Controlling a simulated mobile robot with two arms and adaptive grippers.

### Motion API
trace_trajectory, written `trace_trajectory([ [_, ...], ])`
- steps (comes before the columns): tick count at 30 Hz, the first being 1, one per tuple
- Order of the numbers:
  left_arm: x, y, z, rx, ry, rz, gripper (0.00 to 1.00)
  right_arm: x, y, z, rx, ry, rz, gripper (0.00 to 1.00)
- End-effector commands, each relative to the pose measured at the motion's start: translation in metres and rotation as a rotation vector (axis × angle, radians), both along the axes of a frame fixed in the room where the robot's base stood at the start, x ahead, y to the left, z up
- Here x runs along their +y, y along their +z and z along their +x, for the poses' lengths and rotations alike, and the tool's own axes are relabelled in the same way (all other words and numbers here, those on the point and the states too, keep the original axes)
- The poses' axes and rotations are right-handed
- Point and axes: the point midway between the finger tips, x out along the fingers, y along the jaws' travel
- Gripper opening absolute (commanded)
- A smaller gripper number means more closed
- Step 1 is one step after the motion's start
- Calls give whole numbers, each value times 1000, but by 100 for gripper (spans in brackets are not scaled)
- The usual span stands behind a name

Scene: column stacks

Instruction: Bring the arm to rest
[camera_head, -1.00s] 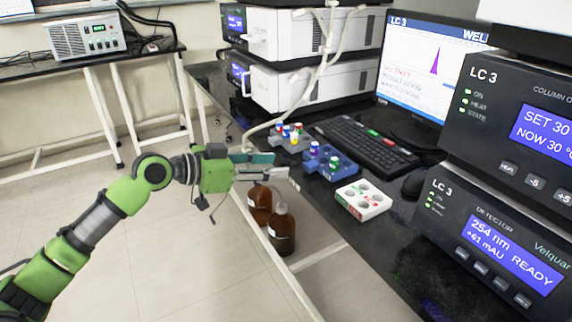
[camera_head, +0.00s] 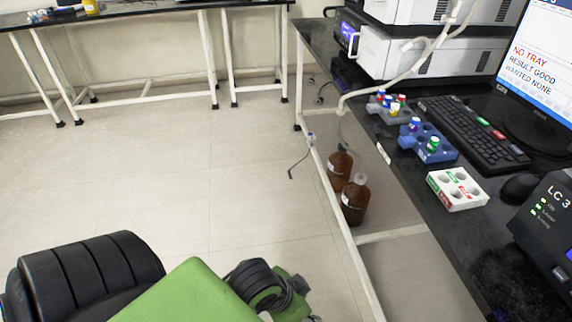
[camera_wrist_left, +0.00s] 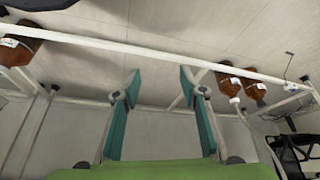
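My left arm (camera_head: 190,295) shows in the head view as green and black links folded in low at the bottom edge. Its fingers are out of that view. In the left wrist view my left gripper (camera_wrist_left: 157,105) has its two teal fingers well apart, with only the floor and a wall between them. It holds nothing and touches nothing that I can see. My right gripper is in neither view.
The black bench (camera_head: 410,215) at the right carries a grey rack (camera_head: 384,112), a blue rack (camera_head: 428,143), a white tray (camera_head: 457,190), a keyboard (camera_head: 472,135) and a mouse (camera_head: 520,187). Brown bottles (camera_head: 355,201) stand below. The floor at the left is clear.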

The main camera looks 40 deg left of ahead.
Motion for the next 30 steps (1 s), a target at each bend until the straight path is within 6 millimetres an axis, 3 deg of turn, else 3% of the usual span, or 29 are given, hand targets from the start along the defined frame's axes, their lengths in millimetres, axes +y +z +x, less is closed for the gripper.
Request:
trace_trajectory([
  [3, 9, -4, -34, 73, 103, 44, 39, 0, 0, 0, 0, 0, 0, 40],
  [7, 16, -5, -49, 105, 153, 73, 39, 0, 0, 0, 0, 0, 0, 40],
  [24, 17, -6, -48, 106, 154, 78, 39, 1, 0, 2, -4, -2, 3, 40],
  [30, 15, -29, -39, 133, 150, 81, 39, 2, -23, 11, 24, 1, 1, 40],
])
